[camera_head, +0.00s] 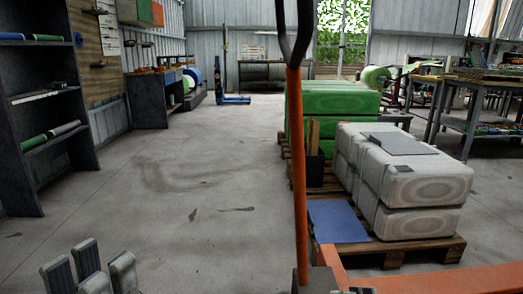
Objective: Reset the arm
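My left gripper (102,264) shows at the bottom left edge of the head view. Its grey finger pads point up and stand apart with nothing between them, over bare floor. The rest of the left arm is below the picture.
An orange pallet-jack handle (297,170) with a black loop rises close in front, right of centre. A wooden pallet (430,248) with white sacks (412,184) stands right, green sacks (335,103) behind. A dark shelf (33,100) is left. The middle floor is clear.

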